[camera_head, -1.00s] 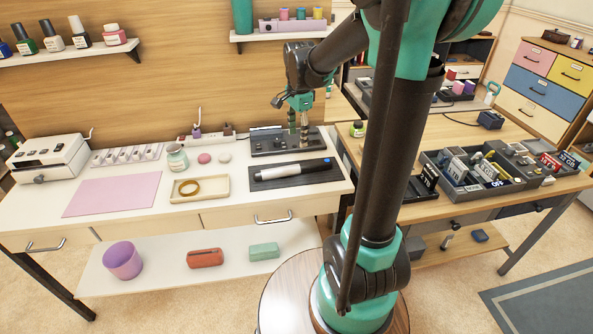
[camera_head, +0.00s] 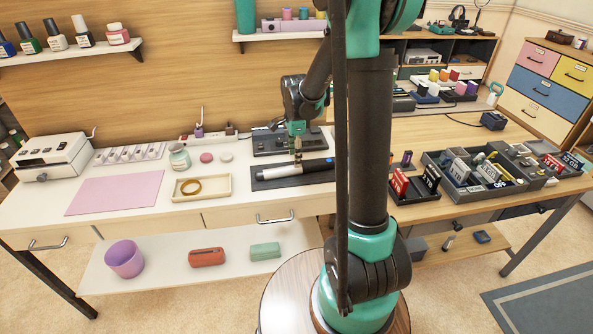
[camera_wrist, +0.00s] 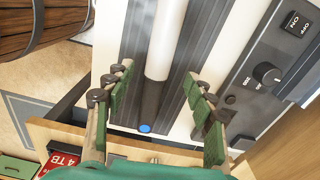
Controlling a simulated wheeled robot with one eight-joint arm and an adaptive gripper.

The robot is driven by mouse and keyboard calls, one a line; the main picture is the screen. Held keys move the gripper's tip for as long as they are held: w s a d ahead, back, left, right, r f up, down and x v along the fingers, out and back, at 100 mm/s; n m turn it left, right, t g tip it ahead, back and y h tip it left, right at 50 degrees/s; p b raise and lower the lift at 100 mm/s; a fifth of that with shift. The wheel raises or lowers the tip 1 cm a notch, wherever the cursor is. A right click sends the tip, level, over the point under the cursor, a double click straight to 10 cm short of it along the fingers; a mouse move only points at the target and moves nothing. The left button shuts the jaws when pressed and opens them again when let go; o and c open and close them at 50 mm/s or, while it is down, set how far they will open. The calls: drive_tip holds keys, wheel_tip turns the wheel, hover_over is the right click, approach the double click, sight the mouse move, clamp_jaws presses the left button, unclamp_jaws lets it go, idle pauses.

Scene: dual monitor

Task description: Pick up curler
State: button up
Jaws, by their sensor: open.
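The curler (camera_head: 296,174) is a cylinder with a white barrel and dark ends, lying on a dark tray (camera_head: 258,184) on the white desk. In the wrist view the curler (camera_wrist: 165,42) runs down the middle, its dark end tipped with a blue button. My gripper (camera_head: 298,160) is over the curler. In the wrist view my gripper (camera_wrist: 157,80) is open and empty, with one green-padded finger to each side of the curler. I cannot tell how far above the curler the fingertips are. In the head view the fingers hide a little of it.
A grey control box (camera_head: 262,140) with a knob and switch stands just behind the tray. To the right are red labelled boxes (camera_head: 400,184) and my arm. The pink mat (camera_head: 115,193) is clear.

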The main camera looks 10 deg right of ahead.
sight(296, 169)
drive_tip(key=shift+d+f, duration=0.15)
drive_tip(key=shift+f, duration=1.25)
drive_tip(key=shift+d+f, duration=0.1)
drive_tip(key=shift+f, duration=1.3)
clamp_jaws()
